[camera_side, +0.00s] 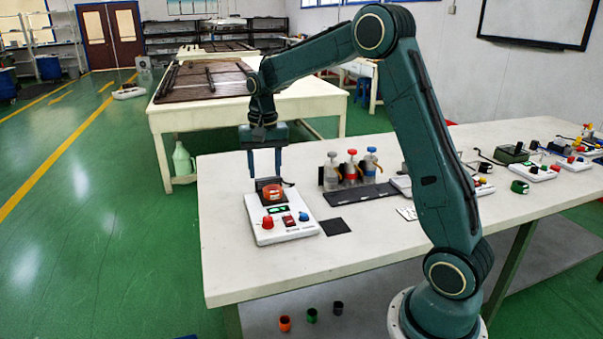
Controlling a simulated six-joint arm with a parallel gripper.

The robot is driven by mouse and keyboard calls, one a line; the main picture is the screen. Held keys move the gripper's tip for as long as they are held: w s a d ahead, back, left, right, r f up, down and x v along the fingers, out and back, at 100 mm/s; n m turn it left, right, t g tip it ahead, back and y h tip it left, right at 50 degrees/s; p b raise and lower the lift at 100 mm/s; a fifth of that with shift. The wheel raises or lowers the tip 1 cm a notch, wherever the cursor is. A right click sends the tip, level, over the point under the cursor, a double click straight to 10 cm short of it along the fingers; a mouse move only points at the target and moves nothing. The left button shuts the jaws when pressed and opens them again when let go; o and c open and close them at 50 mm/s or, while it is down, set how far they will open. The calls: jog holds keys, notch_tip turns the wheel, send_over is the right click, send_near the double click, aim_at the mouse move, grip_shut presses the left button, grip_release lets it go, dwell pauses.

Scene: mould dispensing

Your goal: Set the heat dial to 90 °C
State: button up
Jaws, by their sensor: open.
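A white heater unit (283,232) sits near the left front part of the white table. The markings and dial settings are too small to read, so I cannot tell which dial is for heat. An orange-red cup (272,193) stands on the unit's dark top. My gripper (266,176) is open, pointing down above the back of the unit, its fingers apart and empty, clear of both dials.
Three pump bottles (350,170) stand in a dark rack right of the unit. A black mat (335,227) and a dark strip (360,195) lie nearby. Further devices (540,170) crowd the table's right. Small cups (312,315) stand below the table edge. The table's front left is clear.

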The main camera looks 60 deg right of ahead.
aim_at(268, 218)
jog(key=shift+w+d+f, duration=0.4)
jog(key=shift+d+f, duration=0.1)
jog(key=shift+f, duration=0.15)
jog(key=shift+f, duration=0.15)
notch_tip(268, 218, down, 14)
jog(key=shift+r, duration=0.25)
dwell(0.3)
jog(key=c, duration=1)
